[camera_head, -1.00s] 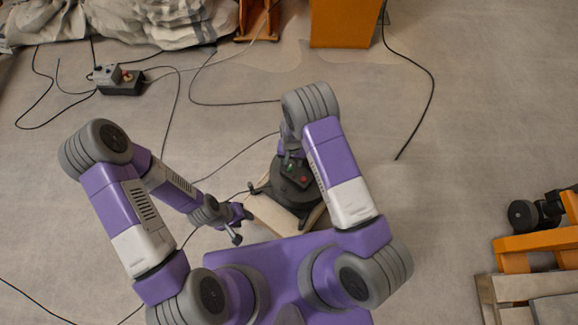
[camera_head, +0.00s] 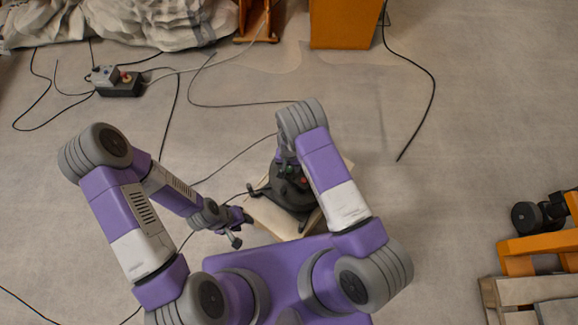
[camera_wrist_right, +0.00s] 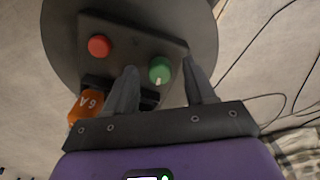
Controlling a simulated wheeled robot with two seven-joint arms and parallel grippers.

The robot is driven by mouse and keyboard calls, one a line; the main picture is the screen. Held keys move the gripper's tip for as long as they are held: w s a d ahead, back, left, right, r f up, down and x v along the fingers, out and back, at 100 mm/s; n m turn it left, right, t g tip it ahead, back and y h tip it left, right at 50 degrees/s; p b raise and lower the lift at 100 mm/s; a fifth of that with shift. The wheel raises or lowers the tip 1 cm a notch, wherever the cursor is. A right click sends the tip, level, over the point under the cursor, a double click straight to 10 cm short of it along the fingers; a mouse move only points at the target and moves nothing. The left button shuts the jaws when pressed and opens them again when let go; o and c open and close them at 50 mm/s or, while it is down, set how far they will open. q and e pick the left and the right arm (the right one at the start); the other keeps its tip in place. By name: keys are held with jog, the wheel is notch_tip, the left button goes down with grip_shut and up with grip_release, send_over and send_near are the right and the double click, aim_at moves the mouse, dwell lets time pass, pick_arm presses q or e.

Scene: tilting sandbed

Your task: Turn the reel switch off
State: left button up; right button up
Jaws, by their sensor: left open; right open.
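The dark reel (camera_head: 297,212) stands on a pale board (camera_head: 268,221) in front of me, partly hidden by my right arm in the head view. In the right wrist view its dark panel (camera_wrist_right: 128,48) carries a red button (camera_wrist_right: 99,46) and a green round knob (camera_wrist_right: 160,70) with a pale mark. My right gripper (camera_wrist_right: 159,68) is open, with one finger on each side of the green knob; I cannot tell whether they touch it. The knob is not gripped. My left gripper (camera_head: 238,230) is open and empty, low to the left of the reel.
An orange tag (camera_wrist_right: 87,108) sits on the reel beside my right gripper. Black cables (camera_head: 237,158) cross the floor. A dark box (camera_head: 121,86) lies at the back left near crumpled cloth. Orange wooden furniture (camera_head: 345,24) stands at the back.

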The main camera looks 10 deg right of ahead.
grip_shut()
jog(key=n+b, duration=0.2)
jog(key=n, duration=0.3)
jog(key=n+b, duration=0.1)
jog(key=n, duration=0.5)
jog(key=shift+n, duration=0.4)
dwell(0.5)
grip_release()
